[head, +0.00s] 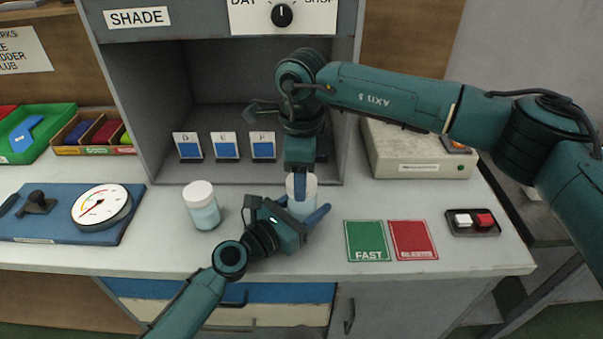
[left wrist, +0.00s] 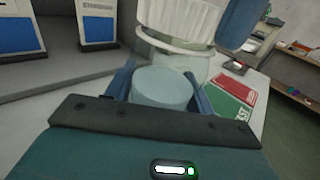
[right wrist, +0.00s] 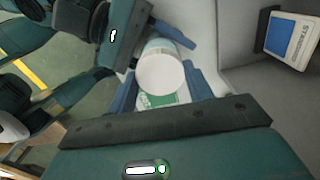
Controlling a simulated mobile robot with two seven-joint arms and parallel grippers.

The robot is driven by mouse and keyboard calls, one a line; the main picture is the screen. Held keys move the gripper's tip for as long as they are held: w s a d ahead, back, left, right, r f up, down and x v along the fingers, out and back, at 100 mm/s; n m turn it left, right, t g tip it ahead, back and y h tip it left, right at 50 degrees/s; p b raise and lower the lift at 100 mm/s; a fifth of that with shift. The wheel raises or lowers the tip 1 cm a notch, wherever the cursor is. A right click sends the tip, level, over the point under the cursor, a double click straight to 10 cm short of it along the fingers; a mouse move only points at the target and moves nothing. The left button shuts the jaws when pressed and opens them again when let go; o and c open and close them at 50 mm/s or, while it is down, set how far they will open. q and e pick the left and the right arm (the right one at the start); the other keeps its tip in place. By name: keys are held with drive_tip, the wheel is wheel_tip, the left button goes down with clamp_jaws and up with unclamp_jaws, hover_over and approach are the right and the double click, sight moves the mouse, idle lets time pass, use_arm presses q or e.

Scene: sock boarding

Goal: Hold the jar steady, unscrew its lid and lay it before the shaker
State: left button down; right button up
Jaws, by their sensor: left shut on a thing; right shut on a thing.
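The held jar (head: 312,188) stands upright on the counter at the front edge of the grey booth. It has a white lid and pale blue contents. My left gripper (head: 303,217) is shut around its lower body; the body (left wrist: 162,88) shows between the fingers in the left wrist view. My right gripper (head: 300,188) comes down from above, shut on the white lid (right wrist: 160,74). The ribbed lid (left wrist: 182,18) sits at the jar's top in the left wrist view; whether its thread is loose cannot be told. A low beige box (head: 415,158), possibly the shaker, stands at the right.
A second white-lidded jar (head: 201,205) stands left of my left gripper. A green FAST card (head: 367,240) and red card (head: 412,239) lie to the right, before the beige box. A switch box (head: 473,221) is farther right. A dial gauge (head: 102,206) lies at left.

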drive_tip(key=n, duration=0.4)
drive_tip(key=shift+n, duration=0.3)
drive_tip(key=n, duration=0.8)
drive_tip(key=shift+n, duration=0.4)
drive_tip(key=n, duration=0.5)
drive_tip(key=shift+r, duration=0.1)
drive_tip(key=shift+r, duration=0.15)
drive_tip(key=shift+r, duration=0.95)
